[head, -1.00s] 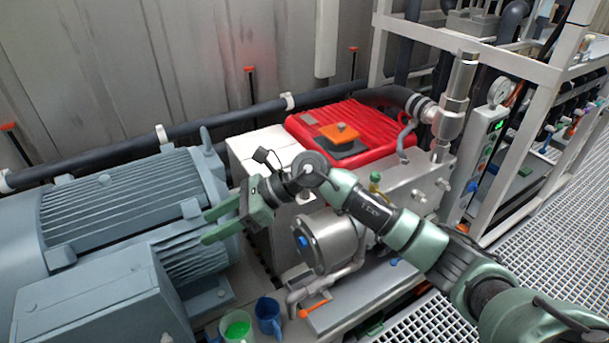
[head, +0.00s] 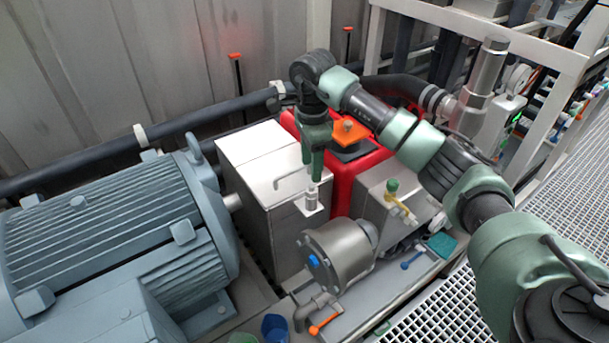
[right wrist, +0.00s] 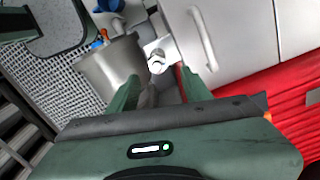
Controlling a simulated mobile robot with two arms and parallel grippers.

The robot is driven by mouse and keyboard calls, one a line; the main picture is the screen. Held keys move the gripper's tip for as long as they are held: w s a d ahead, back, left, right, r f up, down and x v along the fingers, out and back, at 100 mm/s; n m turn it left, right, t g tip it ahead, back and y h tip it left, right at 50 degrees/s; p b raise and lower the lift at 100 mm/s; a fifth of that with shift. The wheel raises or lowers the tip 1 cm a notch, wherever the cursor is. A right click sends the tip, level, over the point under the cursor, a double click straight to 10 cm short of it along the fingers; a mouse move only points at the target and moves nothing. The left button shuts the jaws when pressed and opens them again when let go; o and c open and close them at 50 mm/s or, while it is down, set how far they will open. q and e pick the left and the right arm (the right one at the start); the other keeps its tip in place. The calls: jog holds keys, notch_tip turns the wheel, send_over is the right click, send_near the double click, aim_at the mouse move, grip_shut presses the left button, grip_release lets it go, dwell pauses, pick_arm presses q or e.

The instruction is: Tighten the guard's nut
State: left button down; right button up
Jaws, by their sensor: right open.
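The guard (head: 262,165) is a pale grey metal box with a bar handle, between the blue-grey motor and the red machine. I cannot tell whether a finger touches the nut. My left gripper is out of view.
The motor (head: 110,235) fills the left. A steel pump housing (head: 338,255) with a blue plug stands just below the nut. The red machine (head: 345,185) with an orange knob is behind my arm. A blue cup (head: 275,328) stands at the front edge.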

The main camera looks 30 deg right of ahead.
aim_at(312, 189)
jog(key=f, duration=0.4)
jog(key=f+p, duration=0.1)
jog(key=f, duration=0.2)
jog(key=shift+s, duration=0.25)
grip_shut()
